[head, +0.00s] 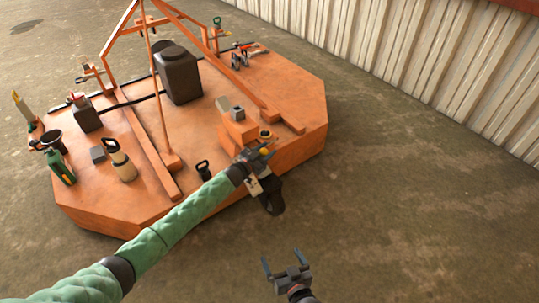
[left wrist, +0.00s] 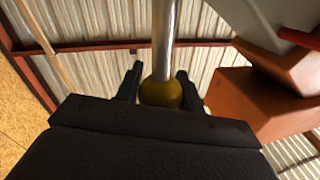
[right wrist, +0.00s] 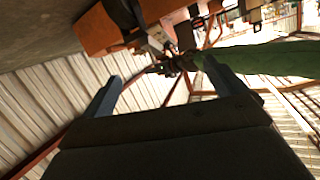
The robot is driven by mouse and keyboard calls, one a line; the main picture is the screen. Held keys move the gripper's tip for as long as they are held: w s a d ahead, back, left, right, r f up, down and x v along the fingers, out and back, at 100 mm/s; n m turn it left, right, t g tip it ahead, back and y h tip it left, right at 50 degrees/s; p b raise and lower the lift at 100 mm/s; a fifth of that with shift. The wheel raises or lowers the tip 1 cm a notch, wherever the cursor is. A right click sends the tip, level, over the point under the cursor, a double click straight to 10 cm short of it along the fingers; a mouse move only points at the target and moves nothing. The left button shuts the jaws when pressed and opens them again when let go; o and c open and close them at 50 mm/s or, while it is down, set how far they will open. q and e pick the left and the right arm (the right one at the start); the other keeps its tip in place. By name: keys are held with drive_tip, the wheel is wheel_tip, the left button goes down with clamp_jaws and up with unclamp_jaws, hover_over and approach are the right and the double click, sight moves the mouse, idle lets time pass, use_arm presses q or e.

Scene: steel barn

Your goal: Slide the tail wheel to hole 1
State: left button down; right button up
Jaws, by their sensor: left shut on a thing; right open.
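The orange mower deck (head: 300,155) lies on the floor. The black tail wheel (head: 272,202) hangs at its near right edge, below a pale bracket (head: 253,186). My left gripper (head: 262,152) is above the wheel, at the deck's edge. It is shut on a yellow ball knob (left wrist: 160,93), which sits at the end of a steel rod (left wrist: 163,40) between the fingers. My right gripper (head: 283,261) is open and empty, nearer to me and apart from the deck. No hole numbers can be read.
On the deck stand a dark box (head: 178,75), a beige jug (head: 120,163), a green bottle (head: 60,165) and several small tools. An orange A-frame (head: 158,95) rises from it. A corrugated wall (head: 430,70) stands at the right. The floor right of the deck is clear.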

use_arm(q)
drive_tip(key=shift+w+a+r, duration=0.2)
drive_tip(key=shift+w, duration=0.05)
drive_tip(key=shift+w+a+r, duration=0.1)
use_arm(e)
drive_tip(key=shift+s+d+f+g, duration=0.1)
drive_tip(key=shift+s+f+g, duration=0.2)
drive_tip(key=shift+f, duration=0.3)
drive_tip(key=shift+s+f+g, duration=0.2)
drive_tip(key=shift+s+f, duration=0.1)
drive_tip(key=shift+f, duration=0.3)
use_arm(q)
drive_tip(key=c, duration=0.9)
unclamp_jaws()
